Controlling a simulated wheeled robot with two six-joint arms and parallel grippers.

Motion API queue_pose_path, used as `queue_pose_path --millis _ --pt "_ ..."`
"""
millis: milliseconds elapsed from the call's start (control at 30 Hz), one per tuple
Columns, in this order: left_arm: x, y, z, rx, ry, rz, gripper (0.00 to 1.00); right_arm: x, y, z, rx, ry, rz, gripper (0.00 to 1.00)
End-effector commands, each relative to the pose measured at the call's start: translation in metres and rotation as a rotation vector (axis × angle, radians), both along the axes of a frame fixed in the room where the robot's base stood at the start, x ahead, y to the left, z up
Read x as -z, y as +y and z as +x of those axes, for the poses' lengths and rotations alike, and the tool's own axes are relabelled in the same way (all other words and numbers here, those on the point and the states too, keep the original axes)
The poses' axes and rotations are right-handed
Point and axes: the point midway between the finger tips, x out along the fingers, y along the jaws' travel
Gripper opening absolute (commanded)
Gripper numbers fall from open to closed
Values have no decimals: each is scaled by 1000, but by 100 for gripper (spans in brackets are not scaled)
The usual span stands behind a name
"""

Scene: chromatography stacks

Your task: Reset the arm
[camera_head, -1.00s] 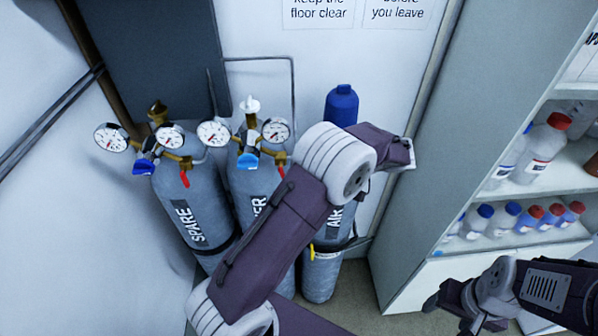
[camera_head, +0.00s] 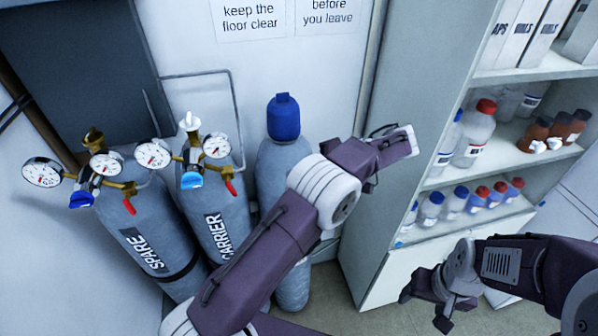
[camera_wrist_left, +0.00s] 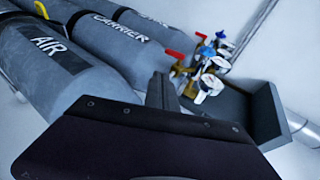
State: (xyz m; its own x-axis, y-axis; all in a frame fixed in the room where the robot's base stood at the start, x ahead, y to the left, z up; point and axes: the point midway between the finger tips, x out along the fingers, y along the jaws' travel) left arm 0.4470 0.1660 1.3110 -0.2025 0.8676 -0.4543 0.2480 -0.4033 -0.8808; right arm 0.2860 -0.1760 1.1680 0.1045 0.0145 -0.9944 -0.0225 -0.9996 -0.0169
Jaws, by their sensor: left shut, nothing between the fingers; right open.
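My left arm reaches across the middle of the head view, in front of the gas cylinders. Its gripper (camera_head: 407,141) is at the upper right end of the arm, beside the grey shelf unit's left side. In the left wrist view the left gripper's fingers (camera_wrist_left: 160,92) are together with nothing between them. My right gripper (camera_head: 424,308) is at the lower right of the head view, in front of the cabinet's lower panel, open and empty.
Cylinders marked SPARE (camera_head: 150,235) and CARRIER (camera_head: 216,215), with gauges, stand left. A blue-capped cylinder (camera_head: 284,165) is partly behind my left arm; AIR (camera_wrist_left: 50,50) shows in the wrist view. The shelf unit (camera_head: 410,60) holds bottles and binders. Some floor (camera_head: 395,320) is clear.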

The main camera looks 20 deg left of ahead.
Motion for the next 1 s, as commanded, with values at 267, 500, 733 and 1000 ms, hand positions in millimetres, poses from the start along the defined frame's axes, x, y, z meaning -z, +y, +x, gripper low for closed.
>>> queue_pose_path --millis 267,500,733,1000 --pt "0 -1 0 0 0 0 0 0 0 0 0 0 0 65" --pt "5 3 0 -9 0 0 0 4 0 0 0 0 0 65" --pt "0 72 -32 -174 -62 -71 0 56 0 0 0 1 0 65" --pt "109 107 -118 -130 51 -496 0 103 0 0 0 0 0 65"
